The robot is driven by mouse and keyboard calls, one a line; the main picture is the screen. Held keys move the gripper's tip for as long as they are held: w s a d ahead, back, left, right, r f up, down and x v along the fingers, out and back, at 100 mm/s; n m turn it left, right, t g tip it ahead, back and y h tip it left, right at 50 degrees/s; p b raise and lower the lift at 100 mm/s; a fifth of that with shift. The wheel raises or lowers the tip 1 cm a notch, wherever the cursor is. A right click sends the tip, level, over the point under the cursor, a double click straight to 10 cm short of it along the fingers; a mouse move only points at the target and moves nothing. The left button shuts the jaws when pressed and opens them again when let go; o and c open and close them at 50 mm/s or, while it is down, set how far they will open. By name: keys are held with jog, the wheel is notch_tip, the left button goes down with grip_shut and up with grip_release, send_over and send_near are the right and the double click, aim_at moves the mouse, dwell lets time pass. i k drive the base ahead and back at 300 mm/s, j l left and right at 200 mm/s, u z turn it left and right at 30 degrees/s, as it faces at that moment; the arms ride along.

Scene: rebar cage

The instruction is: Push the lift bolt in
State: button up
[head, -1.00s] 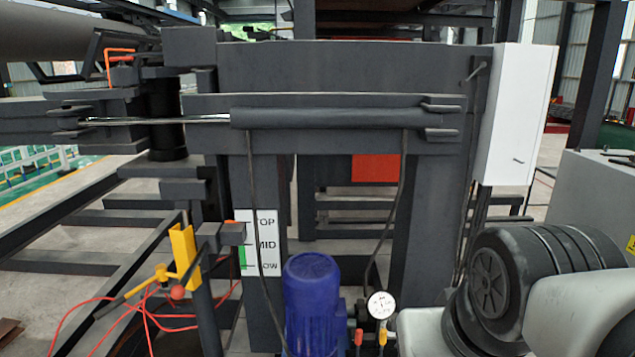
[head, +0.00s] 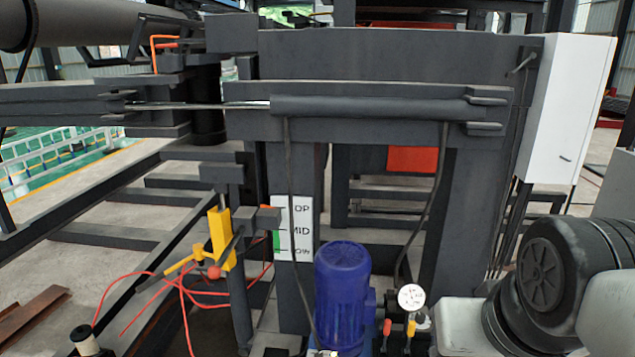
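A yellow bracket (head: 220,238) stands on a dark post at left of centre, beside a white plate (head: 294,230) lettered MID, with the words above and below it partly covered. A red ball knob (head: 214,272) sits at the bracket's lower end, and a yellow-and-dark lever (head: 176,270) slants down to the left from it. This may be the lift bolt; I cannot tell for sure, nor how far in it is. My gripper is out of view. Only part of my arm shows at the right edge, well away from the bracket.
A dark steel frame with a horizontal cylinder (head: 370,106) spans the middle. A blue motor (head: 342,290) and a pressure gauge (head: 411,298) stand low in front. A white cabinet (head: 568,110) is at right. Red hoses (head: 185,310) lie around the bracket's foot.

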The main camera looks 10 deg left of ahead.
aim_at(214, 272)
jog(key=j+u, duration=0.3)
jog(key=j, duration=0.4)
jog(key=j+u, duration=0.3)
jog(key=j, duration=0.4)
jog(key=k, duration=0.05)
